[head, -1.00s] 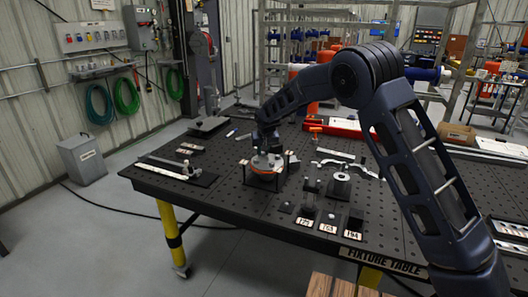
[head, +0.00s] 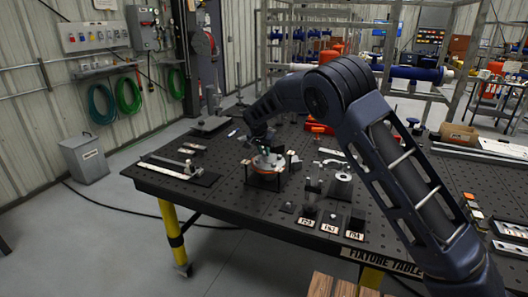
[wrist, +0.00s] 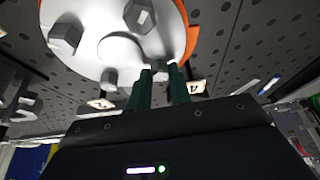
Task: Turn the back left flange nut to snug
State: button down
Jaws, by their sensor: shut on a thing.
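The round flange (head: 268,162) with an orange band around its edge sits in a fixture on the dark perforated table. My gripper (head: 263,148) is over its back left part. The wrist view shows the pale flange face (wrist: 100,45) from close by, with a large hex nut (wrist: 67,35), another hex nut (wrist: 140,16) and a smaller one (wrist: 108,79). My gripper's two dark green fingers (wrist: 161,68) reach the flange near its rim and are shut on a flange nut, which the fingers mostly hide.
Labelled trays (head: 330,222) stand near the front edge. A grey ring-shaped part (head: 343,176) lies right of the flange, and flat tools (head: 180,168) lie at the left. Fixture posts (head: 290,154) stand close around the flange.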

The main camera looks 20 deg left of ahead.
jog(key=shift+r, duration=0.15)
jog(key=c, duration=1.3)
grip_release()
jog(key=v, duration=1)
jog(key=shift+s+r, duration=0.25)
jog(key=shift+r, duration=0.05)
